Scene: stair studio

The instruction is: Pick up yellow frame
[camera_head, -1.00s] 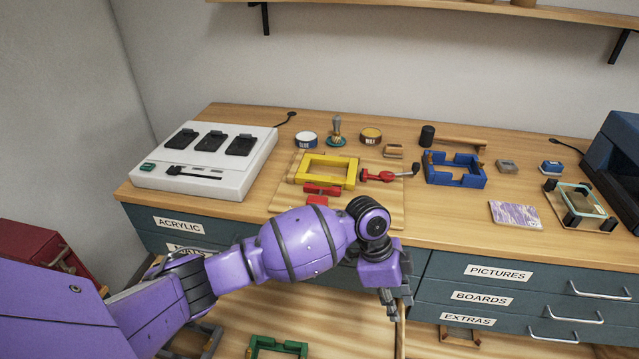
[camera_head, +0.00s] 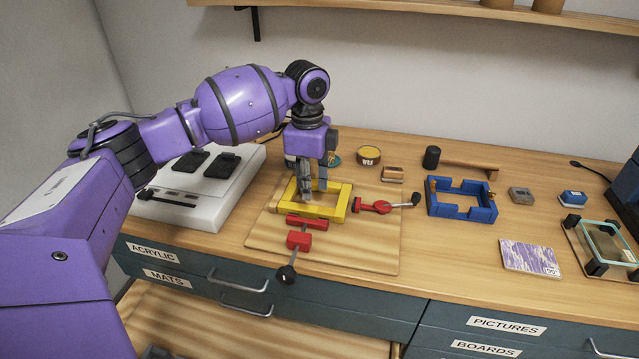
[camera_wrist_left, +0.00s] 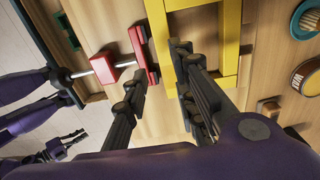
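The yellow frame (camera_head: 338,205) lies flat on a wooden board (camera_head: 375,243) on the bench. My left gripper (camera_head: 315,188) points down over the left part of the frame in the head view. In the left wrist view its fingers (camera_wrist_left: 160,62) are spread apart and hold nothing. A side of the yellow frame (camera_wrist_left: 230,45) shows beside the fingers; I cannot tell whether they touch it. A red clamp (camera_head: 300,240) stands at the frame's front side, another red clamp (camera_head: 375,206) at its right. A small dark gripper, seemingly my right one (camera_wrist_left: 65,143), shows at lower left in the wrist view.
A white station (camera_head: 185,205) with black pads stands left, partly behind my arm. A wax tin (camera_head: 368,156) and a wooden block (camera_head: 393,173) are behind the board. A blue frame (camera_head: 462,209), a mallet (camera_head: 470,163) and a purple sheet (camera_head: 530,256) lie right. Drawers are below.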

